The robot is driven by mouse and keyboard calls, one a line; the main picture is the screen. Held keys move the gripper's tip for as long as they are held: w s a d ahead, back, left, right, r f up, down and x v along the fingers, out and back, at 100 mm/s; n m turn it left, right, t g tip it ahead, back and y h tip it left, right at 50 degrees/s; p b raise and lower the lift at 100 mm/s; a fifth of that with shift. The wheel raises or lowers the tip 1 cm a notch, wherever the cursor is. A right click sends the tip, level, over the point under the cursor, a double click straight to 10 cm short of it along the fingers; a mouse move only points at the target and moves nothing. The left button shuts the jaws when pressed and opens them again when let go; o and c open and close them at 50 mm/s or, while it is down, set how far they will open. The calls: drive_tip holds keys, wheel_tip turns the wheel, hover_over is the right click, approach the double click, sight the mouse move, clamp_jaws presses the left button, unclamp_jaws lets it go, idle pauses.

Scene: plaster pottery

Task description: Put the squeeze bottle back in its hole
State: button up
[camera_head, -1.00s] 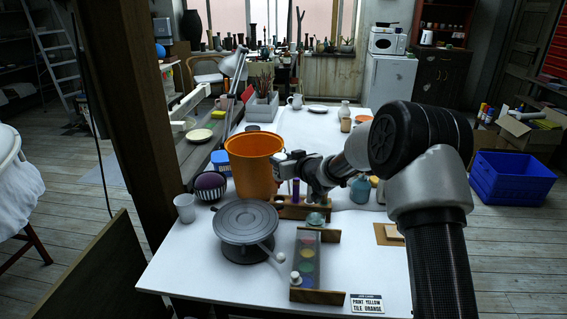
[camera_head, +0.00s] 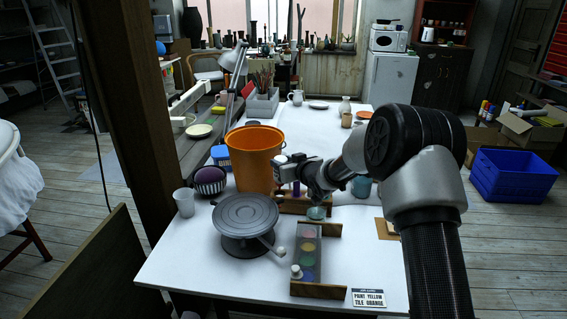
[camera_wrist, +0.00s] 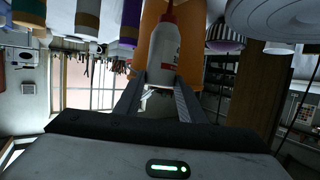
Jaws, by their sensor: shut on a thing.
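In the wrist view my gripper (camera_wrist: 160,95) is shut on a white squeeze bottle (camera_wrist: 163,52) with red print and a red nozzle. The picture looks upside down there, and the nozzle points to its top edge. Other bottles with coloured bands, one of them purple (camera_wrist: 130,22), line the upper left, beside the held one. In the head view my gripper (camera_head: 297,170) is over the table beside the orange bucket (camera_head: 255,158), above a wooden rack (camera_head: 293,205). The holes are not clearly visible.
A grey turntable (camera_head: 245,215) and a paint palette (camera_head: 307,255) are in front on the white table. A small teal bowl (camera_head: 316,213) is close to the rack. A teal jar (camera_head: 361,188) is right of my gripper.

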drive_tip(key=shift+f+b, duration=1.75)
drive_tip(key=shift+f, duration=0.45)
drive_tip(key=shift+f+b, duration=0.55)
drive_tip(key=shift+f, duration=0.1)
drive_tip(key=o, duration=0.7)
